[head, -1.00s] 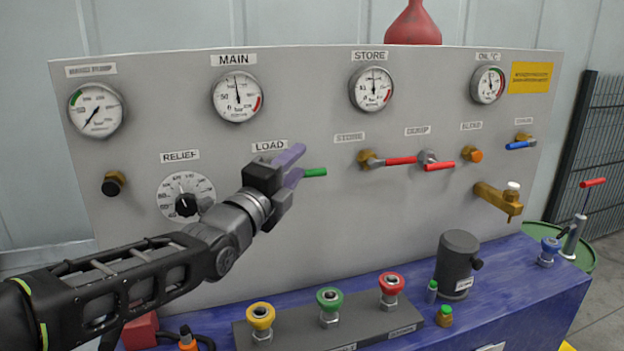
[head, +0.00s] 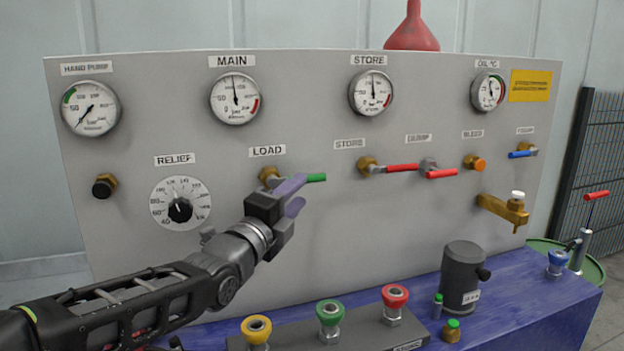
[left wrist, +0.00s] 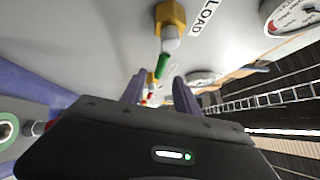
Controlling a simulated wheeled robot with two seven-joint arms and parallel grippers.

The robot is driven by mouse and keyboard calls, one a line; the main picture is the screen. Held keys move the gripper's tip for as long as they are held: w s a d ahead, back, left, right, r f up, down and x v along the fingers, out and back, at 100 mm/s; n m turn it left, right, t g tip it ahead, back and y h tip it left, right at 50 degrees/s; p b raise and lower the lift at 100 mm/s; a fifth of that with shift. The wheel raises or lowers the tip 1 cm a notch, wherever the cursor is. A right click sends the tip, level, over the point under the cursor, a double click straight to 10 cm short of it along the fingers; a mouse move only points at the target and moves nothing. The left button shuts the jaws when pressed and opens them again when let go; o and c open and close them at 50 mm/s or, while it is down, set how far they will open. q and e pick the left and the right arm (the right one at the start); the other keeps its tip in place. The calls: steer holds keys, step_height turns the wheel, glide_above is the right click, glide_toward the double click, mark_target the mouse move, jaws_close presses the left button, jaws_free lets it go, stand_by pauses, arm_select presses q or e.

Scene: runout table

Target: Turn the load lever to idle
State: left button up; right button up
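The load lever has a green handle (head: 316,178) on a brass valve (head: 269,175) under the LOAD label (head: 267,151). The handle points right, roughly level. My left gripper (head: 293,196) is open, its purple fingers just below and in front of the lever. The upper finger overlaps part of the handle in the head view; contact cannot be told. In the left wrist view, the green handle (left wrist: 163,65) and brass valve (left wrist: 170,18) lie beyond the spread fingertips (left wrist: 158,86). My right gripper is not in view.
The relief dial (head: 180,203) is left of the lever. The red-handled store lever (head: 403,168) and dump lever (head: 442,174) are to the right. Yellow (head: 256,329), green (head: 330,313) and red (head: 395,297) couplings stand on the bench below. The panel below the levers is mostly clear.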

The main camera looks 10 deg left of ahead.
mark_target(310, 181)
arm_select(q)
steer(key=p+x, duration=0.2)
steer(key=x, duration=0.5)
steer(key=shift+s, duration=0.1)
steer(key=shift+c, duration=0.3)
jaws_close()
stand_by(0.9)
